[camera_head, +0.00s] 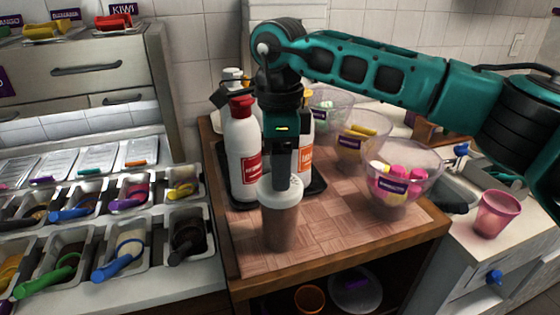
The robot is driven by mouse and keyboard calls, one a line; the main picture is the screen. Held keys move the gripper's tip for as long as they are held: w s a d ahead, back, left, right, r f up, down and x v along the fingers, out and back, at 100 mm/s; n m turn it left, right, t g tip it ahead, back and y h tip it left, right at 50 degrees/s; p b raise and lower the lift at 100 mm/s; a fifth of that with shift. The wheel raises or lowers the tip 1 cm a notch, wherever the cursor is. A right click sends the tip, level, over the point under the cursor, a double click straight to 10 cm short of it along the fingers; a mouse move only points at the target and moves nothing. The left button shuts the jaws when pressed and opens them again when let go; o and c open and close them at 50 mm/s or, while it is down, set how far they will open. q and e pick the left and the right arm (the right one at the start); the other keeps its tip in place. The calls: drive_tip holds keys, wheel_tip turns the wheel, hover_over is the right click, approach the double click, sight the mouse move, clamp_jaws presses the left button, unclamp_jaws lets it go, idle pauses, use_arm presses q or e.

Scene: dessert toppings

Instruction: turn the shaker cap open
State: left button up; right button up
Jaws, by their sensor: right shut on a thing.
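The shaker (281,228) stands upright on the wooden counter near its front left. It has a brown see-through body and a white cap (267,189) on top. My right gripper (281,180) comes straight down from above and is shut on the cap. The fingers hide part of the cap, so I cannot tell how far it is turned. My left gripper is not in view.
White bottles stand on a black tray (245,203) just behind the shaker, one with a red cap (242,101). Clear bowls (404,162) line the right side. Topping bins (120,255) are at left. The counter (345,240) is bare right of the shaker. A pink cup (497,214) stands far right.

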drive_tip(key=shift+a+n, duration=0.1)
drive_tip(key=shift+n, duration=1.2)
drive_tip(key=o, duration=1.1)
drive_tip(key=shift+c, duration=0.2)
drive_tip(key=shift+r, duration=0.1)
wheel_tip(320, 180, up, 13)
drive_tip(key=shift+p, duration=0.3)
